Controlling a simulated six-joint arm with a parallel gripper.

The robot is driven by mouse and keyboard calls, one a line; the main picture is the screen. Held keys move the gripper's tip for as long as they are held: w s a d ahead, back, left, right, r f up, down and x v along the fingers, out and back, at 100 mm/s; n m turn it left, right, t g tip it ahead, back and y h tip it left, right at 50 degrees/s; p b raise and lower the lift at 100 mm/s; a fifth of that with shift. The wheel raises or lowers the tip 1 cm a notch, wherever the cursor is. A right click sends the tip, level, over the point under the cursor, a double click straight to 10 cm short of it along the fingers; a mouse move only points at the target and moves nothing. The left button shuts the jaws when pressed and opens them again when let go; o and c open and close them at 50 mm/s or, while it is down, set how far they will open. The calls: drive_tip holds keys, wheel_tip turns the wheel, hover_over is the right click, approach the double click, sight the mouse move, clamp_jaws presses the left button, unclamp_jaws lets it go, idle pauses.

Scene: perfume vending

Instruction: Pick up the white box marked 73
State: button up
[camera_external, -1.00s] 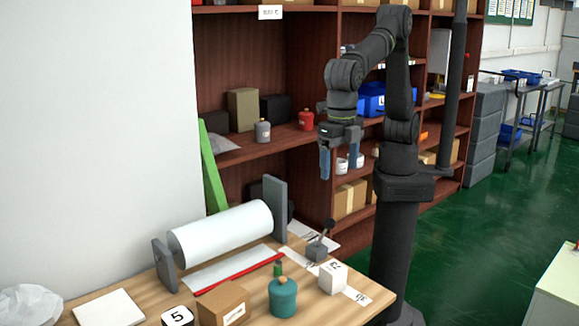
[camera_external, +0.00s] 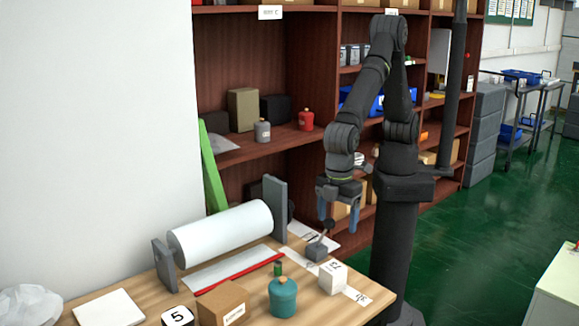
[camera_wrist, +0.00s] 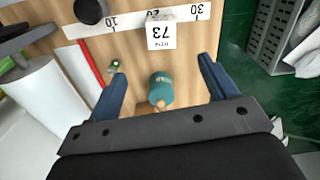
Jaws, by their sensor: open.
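The white box marked 73 (camera_external: 333,278) stands on the wooden table near its right edge. In the wrist view it (camera_wrist: 161,36) sits beyond my open fingers, near the top middle, with its 73 label facing up in the picture. My gripper (camera_external: 340,216) is open and empty, pointing down above the box and apart from it. In the wrist view its two blue fingers (camera_wrist: 163,88) are spread wide, with the teal bottle (camera_wrist: 160,88) appearing between them and below.
The teal bottle (camera_external: 283,297) and a brown box (camera_external: 221,304) stand left of the white box. A small grey lever device (camera_external: 317,250) stands just behind it. A paper ruler strip (camera_external: 355,295) lies beside it. A large white roll (camera_external: 222,234) stands farther left.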

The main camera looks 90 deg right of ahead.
sight(335, 265)
wheel_tip(335, 265, down, 14)
drive_tip(key=shift+s+d+f+m, duration=0.1)
drive_tip(key=shift+d+m, duration=0.05)
drive_tip(key=shift+m, duration=0.95)
drive_tip(key=shift+s+f, duration=0.1)
drive_tip(key=shift+f, duration=2.4)
drive_tip(key=c, duration=1.1)
